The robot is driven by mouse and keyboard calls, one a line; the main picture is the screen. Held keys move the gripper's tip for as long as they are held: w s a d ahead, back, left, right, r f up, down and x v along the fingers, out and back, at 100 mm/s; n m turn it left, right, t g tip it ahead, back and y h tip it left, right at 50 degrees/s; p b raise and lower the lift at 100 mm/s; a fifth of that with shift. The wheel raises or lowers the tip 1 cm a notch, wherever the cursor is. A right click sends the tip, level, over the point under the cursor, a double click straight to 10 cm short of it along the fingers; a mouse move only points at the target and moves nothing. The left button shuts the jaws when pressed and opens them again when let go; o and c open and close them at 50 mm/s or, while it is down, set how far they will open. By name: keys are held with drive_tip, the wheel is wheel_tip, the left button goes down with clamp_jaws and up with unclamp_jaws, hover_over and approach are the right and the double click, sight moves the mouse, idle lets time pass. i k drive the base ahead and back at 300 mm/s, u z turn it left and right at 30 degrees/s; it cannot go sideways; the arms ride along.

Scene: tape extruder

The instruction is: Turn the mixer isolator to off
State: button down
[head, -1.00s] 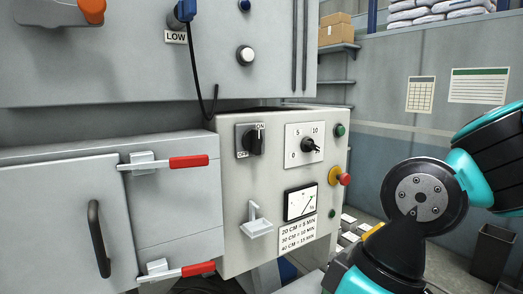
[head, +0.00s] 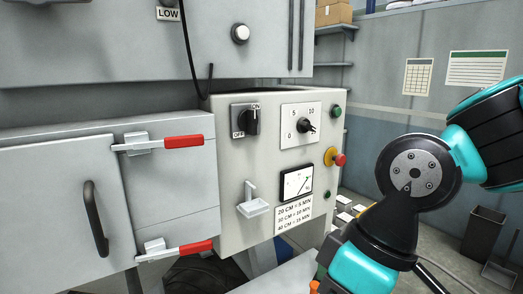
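The isolator switch (head: 252,121) is a black rotary handle on a grey plate at the upper left of the light control box (head: 230,185). Its plate carries ON at the top and OFF at the lower left. The handle stands upright, toward the ON mark. Nothing touches it. My arm shows at the right of the head view, but my gripper is not visible.
Right of the isolator are a dial (head: 307,126), a red emergency button on yellow (head: 336,158) and green buttons (head: 336,111). Below are a meter (head: 297,184) and a small white bracket (head: 254,203). Red-handled latches (head: 184,142) project at left. A cable (head: 189,60) hangs above.

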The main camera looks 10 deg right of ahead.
sight(247, 119)
drive_tip(key=u, duration=0.55)
drive_tip(key=k, duration=1.3)
drive_tip(key=z, duration=0.05)
drive_tip(key=i, duration=0.45)
drive_tip(key=z, duration=0.95)
drive_tip(key=i, duration=0.75)
drive_tip(key=u, duration=0.5)
drive_tip(key=i, duration=0.7)
drive_tip(key=u, duration=0.6)
